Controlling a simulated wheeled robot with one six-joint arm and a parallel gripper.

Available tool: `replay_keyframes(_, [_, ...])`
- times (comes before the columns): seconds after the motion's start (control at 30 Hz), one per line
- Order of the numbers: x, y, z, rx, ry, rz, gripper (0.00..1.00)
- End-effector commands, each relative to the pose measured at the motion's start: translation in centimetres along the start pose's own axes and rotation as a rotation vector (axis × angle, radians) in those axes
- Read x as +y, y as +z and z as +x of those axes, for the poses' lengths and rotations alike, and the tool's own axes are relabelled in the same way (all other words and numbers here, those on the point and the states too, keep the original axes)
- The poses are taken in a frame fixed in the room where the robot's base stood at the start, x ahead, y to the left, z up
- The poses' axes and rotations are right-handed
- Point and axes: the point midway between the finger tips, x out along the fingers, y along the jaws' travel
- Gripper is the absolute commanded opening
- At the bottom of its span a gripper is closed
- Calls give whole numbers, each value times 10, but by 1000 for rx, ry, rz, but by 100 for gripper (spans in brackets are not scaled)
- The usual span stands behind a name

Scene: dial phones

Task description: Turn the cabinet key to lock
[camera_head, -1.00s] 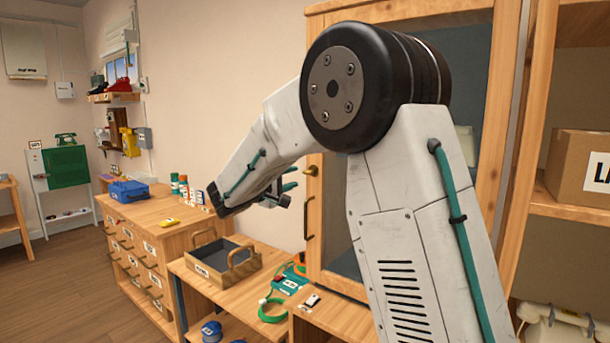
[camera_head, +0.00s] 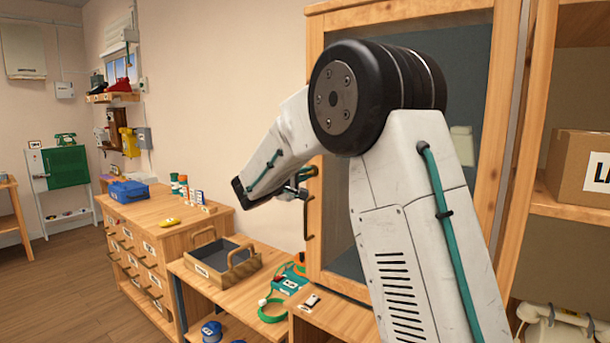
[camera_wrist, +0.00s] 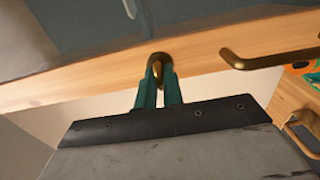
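The tall wooden cabinet (camera_head: 314,120) has a glass door and a dark interior. In the wrist view, the brass key (camera_wrist: 157,69) stands in its round brass lock plate on the door's wooden frame (camera_wrist: 210,58). My gripper (camera_wrist: 159,76) has its teal fingers on either side of the key, with a narrow gap between them. I cannot tell whether they press on it. In the head view, my gripper (camera_head: 307,174) is at the left edge of the door, and the key is hidden behind it.
The curved brass door handle (camera_head: 307,218) is just below my gripper. A shelf with a cardboard box (camera_head: 572,178) is at right.

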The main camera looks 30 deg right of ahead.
Motion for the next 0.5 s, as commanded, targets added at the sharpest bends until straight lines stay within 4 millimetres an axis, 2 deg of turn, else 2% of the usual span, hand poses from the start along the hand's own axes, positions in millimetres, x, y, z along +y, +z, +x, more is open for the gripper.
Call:
replay_keyframes(0.27, [0, 0, 0, 0, -1, -30, 0])
replay_keyframes(0.5, [0, 0, 0, -1, -1, -154, 0])
